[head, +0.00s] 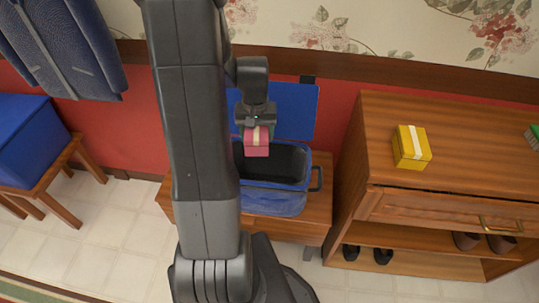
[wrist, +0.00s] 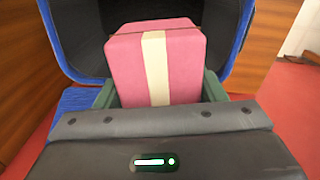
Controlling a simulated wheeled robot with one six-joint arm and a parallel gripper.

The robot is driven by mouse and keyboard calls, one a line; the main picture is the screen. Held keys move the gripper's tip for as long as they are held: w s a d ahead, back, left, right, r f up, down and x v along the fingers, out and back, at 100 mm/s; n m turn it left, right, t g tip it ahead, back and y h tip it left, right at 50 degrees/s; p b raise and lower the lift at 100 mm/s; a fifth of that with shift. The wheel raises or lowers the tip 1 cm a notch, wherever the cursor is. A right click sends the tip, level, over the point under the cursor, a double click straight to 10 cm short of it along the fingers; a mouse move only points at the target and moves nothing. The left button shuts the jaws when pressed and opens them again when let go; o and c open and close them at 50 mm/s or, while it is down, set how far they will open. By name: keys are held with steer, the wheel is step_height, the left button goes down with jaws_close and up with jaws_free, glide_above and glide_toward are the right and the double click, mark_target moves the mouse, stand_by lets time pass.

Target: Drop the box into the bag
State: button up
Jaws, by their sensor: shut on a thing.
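The box (head: 257,148) is pinkish red with a cream band. My gripper (head: 256,128) is shut on it and holds it in the air. In the wrist view the box (wrist: 190,65) sits between the two green fingers of my gripper (wrist: 160,92). The bag (head: 275,202) is blue with a dark, open inside, and its lid stands raised behind. In the head view the box appears over the back part of the bag's opening. In the wrist view the bag's blue rim (wrist: 50,45) and dark inside show behind the box. My arm hides the bag's left side.
The bag stands on a low wooden bench (head: 318,215). To the right is a wooden cabinet (head: 455,135) with a yellow box (head: 412,147) on top and shoes (head: 368,254) below. A blue case (head: 30,140) rests on a wooden stool at the left.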

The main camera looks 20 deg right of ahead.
steer(key=s+d+f+b, duration=0.2)
steer(key=s+f+b, duration=0.1)
steer(key=f+b, duration=0.3)
steer(key=shift+s+d+f+m+b, duration=0.2)
steer(key=shift+d+f+m+b, duration=0.15)
steer(key=shift+f, duration=0.3)
steer(key=o, duration=1.2)
step_height(320, 180, up, 14)
steer(key=p, duration=0.3)
steer(key=shift+f, duration=0.1)
